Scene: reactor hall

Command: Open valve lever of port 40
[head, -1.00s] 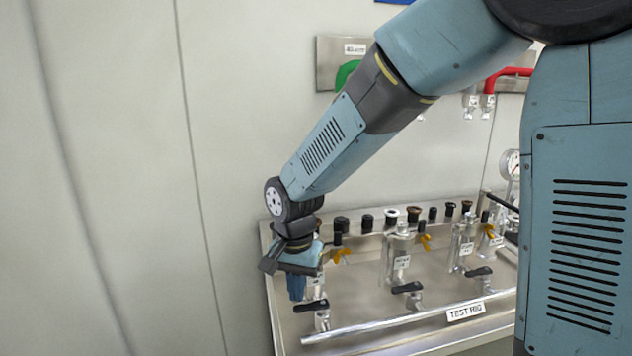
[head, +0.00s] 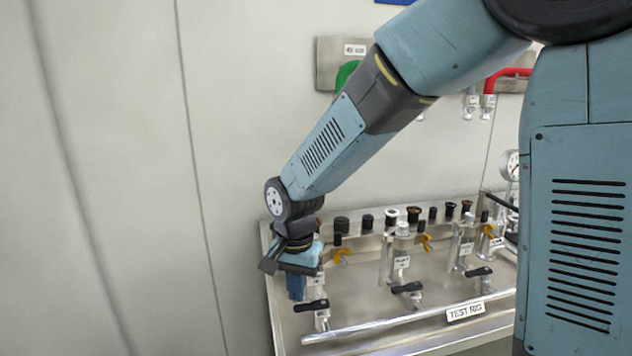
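The test rig (head: 360,300) is a metal panel with a row of ports. Black levers sit at the front: a left one (head: 311,305), a middle one (head: 407,287) and a right one (head: 479,271). Yellow handles show behind them: a left one (head: 342,256), a middle one (head: 425,243) and a right one (head: 489,231). The port labels are too small to read, so I cannot tell which is port 40. My gripper (head: 297,288) points down at the rig's left end, just above and behind the left black lever. It partly hides the left port. Its finger opening cannot be made out.
Several black and brown caps (head: 391,216) line the rig's back edge. A silver rail (head: 395,321) runs along the front with a TEST RIG sign (head: 466,311). A gauge (head: 511,164) and red pipe (head: 505,75) are at right. The wall at left is bare.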

